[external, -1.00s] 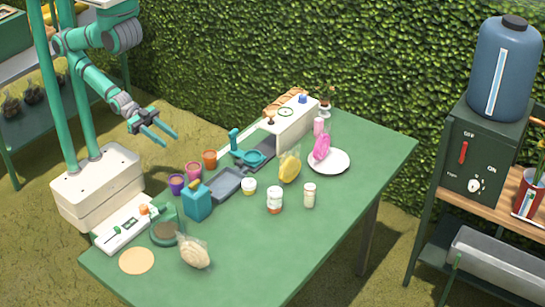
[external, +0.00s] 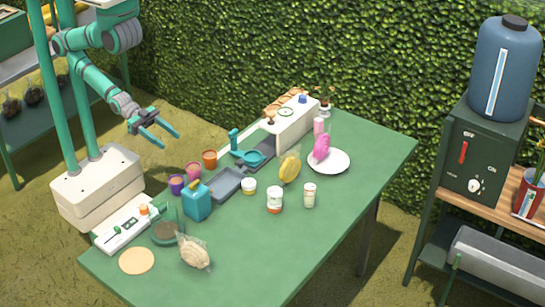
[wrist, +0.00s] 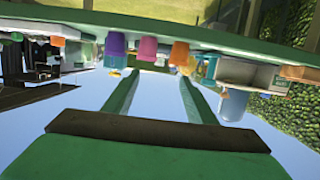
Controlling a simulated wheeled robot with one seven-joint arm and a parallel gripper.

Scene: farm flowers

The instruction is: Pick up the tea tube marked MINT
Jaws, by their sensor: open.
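My gripper (external: 173,142) is open and empty. No MINT marking can be read in any view, so I cannot tell which item is the MINT tea tube. Small upright containers stand on the table: a white-capped jar with a reddish base (external: 275,199), a slimmer white-capped one (external: 309,195) and a pink one (external: 318,127).
A blue-teal container (external: 196,202), a grey tray (external: 225,183), a white machine (external: 293,123) and a white plate (external: 335,160) are also there. The table's front right is clear.

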